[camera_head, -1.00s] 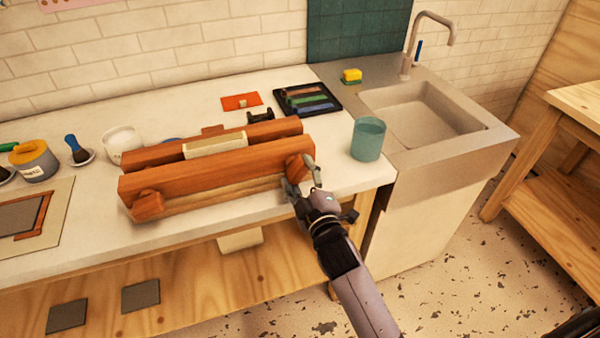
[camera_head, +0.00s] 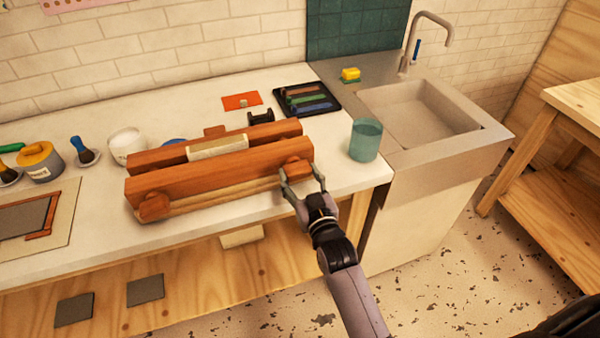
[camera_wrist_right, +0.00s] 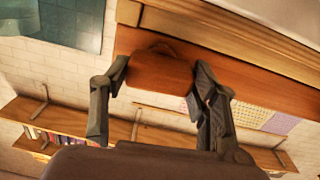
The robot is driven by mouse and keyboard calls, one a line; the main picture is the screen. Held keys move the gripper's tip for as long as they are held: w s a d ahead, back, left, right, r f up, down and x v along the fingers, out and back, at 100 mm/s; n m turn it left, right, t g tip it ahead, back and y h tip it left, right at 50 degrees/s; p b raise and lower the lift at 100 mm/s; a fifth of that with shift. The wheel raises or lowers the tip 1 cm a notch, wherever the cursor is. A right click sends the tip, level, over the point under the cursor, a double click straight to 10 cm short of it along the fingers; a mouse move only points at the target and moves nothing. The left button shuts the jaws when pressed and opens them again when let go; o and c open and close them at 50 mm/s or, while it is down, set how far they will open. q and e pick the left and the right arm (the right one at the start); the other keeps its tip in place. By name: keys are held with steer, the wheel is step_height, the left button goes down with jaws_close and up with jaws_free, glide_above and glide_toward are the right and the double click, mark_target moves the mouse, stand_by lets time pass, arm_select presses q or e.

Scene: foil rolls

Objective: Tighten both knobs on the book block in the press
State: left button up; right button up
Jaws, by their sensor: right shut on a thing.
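The wooden press (camera_head: 215,181) lies on the white worktop, with its two reddish beams on either side of the pale book block (camera_head: 217,147). The left knob (camera_head: 153,206) sits on the front beam's left end, with no gripper near it. The right knob (camera_head: 297,168) is on the beam's right end. My right gripper (camera_head: 303,181) is shut on this knob from the front. In the right wrist view the knob (camera_wrist_right: 158,72) sits between the two dark fingers, which partly hide its sides. My left gripper is out of view.
A teal cup (camera_head: 366,140) stands right of the press, near the sink (camera_head: 420,115). A black tray (camera_head: 307,99) of coloured sticks and a red card (camera_head: 241,101) lie behind. White and yellow-lidded pots (camera_head: 38,162) stand at the left. A board (camera_head: 40,218) lies front left.

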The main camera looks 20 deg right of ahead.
steer(key=shift+s+a+f+m+p, duration=0.15)
steer(key=shift+f+m+p, duration=0.25)
steer(key=shift+m, duration=0.6)
steer(key=shift+f, duration=0.1)
steer(key=o, duration=0.8)
steer(key=shift+o, duration=1.1)
steer(key=shift+s+r, duration=0.2)
steer(key=shift+r, duration=0.15)
steer(key=shift+o, duration=0.7)
steer(key=shift+w, duration=0.15)
